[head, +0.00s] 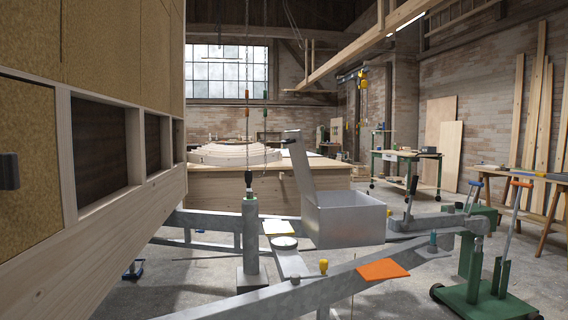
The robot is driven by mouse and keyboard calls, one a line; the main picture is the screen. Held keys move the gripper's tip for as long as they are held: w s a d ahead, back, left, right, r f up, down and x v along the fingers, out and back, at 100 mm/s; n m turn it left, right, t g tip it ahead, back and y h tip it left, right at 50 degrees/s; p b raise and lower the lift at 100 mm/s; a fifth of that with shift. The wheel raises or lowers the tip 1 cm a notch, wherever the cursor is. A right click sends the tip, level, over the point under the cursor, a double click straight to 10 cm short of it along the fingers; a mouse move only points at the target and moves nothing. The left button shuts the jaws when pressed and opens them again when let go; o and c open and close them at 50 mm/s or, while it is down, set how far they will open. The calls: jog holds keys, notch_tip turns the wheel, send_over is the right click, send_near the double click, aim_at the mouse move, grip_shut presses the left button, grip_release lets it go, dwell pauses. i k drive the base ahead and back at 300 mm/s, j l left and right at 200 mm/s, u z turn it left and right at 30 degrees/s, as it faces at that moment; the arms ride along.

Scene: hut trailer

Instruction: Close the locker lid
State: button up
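The locker (346,224) is a grey metal box mounted over the trailer's drawbar frame, a little right of the middle in the head view. Its lid (301,168) stands open, hinged along the box's left side and tilted slightly left of upright. A small dark piece, perhaps a handle or latch, shows near the lid's top edge. The locker's opening faces up; its floor is hidden by the front wall. My gripper is not in view.
The hut's wooden wall (120,205) fills the left side. Grey drawbar beams (320,285) with an orange plate (383,270) cross the foreground below the locker. A grey post (250,235) stands left of the lid. A green wheeled stand (485,295) is at right.

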aim_at(295, 141)
jog(key=j+z, duration=0.1)
jog(key=j, duration=0.45)
jog(key=i+j+z, duration=0.1)
jog(key=j, duration=0.4)
jog(key=i+l, duration=0.45)
jog(key=i, duration=0.15)
jog(key=i+l, duration=0.45)
jog(key=i+j+u, duration=0.05)
jog(key=i, duration=0.05)
